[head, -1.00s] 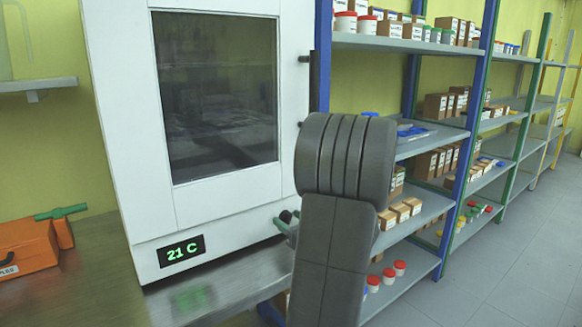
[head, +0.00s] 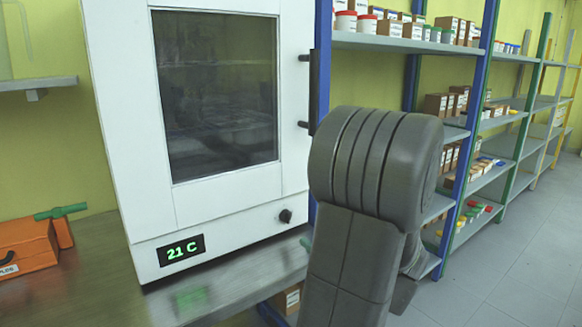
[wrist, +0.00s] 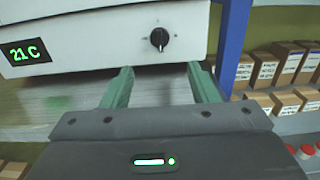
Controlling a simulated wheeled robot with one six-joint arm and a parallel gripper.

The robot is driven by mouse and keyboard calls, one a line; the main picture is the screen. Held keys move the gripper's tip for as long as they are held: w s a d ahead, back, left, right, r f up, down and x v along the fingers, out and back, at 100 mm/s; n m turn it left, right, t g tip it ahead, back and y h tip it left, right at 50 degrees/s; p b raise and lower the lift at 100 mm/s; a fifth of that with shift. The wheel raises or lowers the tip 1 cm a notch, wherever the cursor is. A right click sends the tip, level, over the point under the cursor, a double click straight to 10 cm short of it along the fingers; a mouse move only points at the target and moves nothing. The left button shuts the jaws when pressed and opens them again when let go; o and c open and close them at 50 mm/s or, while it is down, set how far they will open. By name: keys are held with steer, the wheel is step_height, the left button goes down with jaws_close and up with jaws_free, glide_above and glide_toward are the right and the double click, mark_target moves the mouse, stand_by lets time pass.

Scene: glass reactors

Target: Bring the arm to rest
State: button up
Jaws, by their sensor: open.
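My gripper (wrist: 163,88) shows in the wrist view with its two green fingers spread apart and nothing between them. It points toward the metal bench under a white oven. In the head view my grey arm stands in front of the shelving and hides most of the gripper. The white oven (head: 220,215) has a dark window, a green 21 C display and a black knob (head: 285,216). Its door looks shut. In the wrist view the knob (wrist: 159,39) is just above and beyond the fingers, apart from them.
The metal bench (head: 110,270) carries the oven and an orange toolbox (head: 25,248) at the left. Blue-framed shelves (head: 400,43) with boxes and jars stand right of the oven, close behind my arm. The grey floor (head: 510,250) at the right is clear.

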mark_target(289, 219)
steer(key=shift+n, duration=0.3)
steer(key=x, duration=0.8)
steer(key=b+x, duration=0.1)
steer(key=x, duration=0.3)
steer(key=shift+f, duration=0.25)
steer(key=shift+s+n+b, duration=0.1)
steer(key=shift+n+b, duration=0.7)
steer(key=shift+n, duration=0.2)
steer(key=n+b, duration=0.2)
steer(key=n, duration=0.1)
steer(key=n+b, duration=0.3)
steer(key=n, duration=0.1)
steer(key=shift+r, duration=0.1)
steer(key=n+b, duration=0.2)
steer(key=n, duration=0.2)
steer(key=shift+r+n, duration=0.1)
steer(key=shift+n, duration=0.3)
steer(key=shift+n+b, duration=0.45)
steer(key=shift+n, duration=1.55)
